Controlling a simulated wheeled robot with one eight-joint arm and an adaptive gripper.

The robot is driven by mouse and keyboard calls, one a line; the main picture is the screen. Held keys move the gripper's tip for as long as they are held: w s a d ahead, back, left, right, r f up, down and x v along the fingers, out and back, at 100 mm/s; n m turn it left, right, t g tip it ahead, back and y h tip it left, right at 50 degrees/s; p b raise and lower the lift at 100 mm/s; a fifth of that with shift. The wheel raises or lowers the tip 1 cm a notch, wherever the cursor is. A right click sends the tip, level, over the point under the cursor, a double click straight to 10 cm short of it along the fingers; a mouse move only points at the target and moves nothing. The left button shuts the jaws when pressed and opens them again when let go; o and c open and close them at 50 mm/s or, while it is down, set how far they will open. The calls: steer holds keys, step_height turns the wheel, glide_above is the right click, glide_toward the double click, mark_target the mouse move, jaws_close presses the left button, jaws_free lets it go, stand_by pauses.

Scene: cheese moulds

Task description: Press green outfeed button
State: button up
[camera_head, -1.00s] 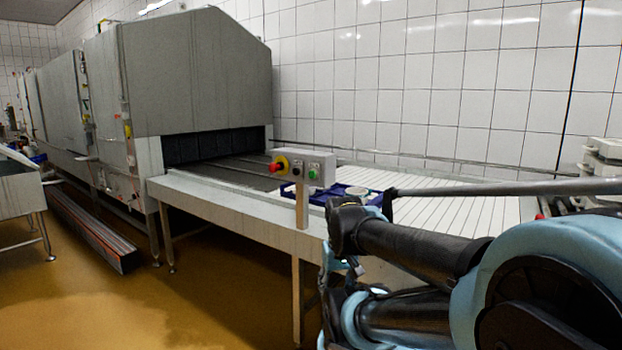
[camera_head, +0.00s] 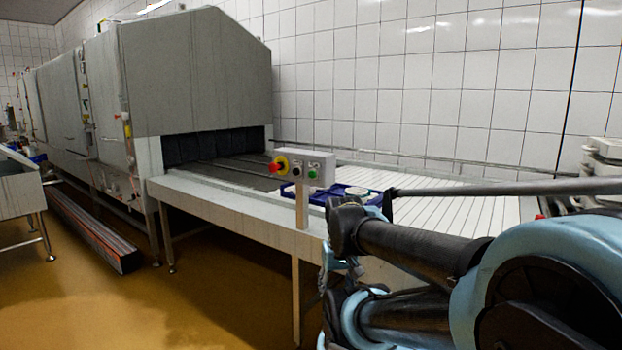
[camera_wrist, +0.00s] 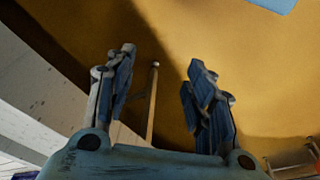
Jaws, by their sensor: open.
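A grey control box (camera_head: 305,168) stands on a metal post at the front edge of the conveyor. It carries a red mushroom button on a yellow base (camera_head: 279,166) at its left end. A small green button (camera_head: 312,174) is on its right part. My gripper (camera_wrist: 161,72) is open and empty in the wrist view, its two fingers spread over the yellow-brown floor. In the head view my arm is at the lower right, just right of and below the box. My gripper is apart from the green button, which I cannot pick out in the wrist view.
The conveyor (camera_head: 460,212) runs out of a large grey machine (camera_head: 200,80). A blue crate (camera_head: 345,192) with white items sits on it behind the box. A metal table (camera_head: 18,195) stands at the left. The floor (camera_head: 150,300) before the conveyor is clear.

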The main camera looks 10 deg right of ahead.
jaws_close()
stand_by(1.2)
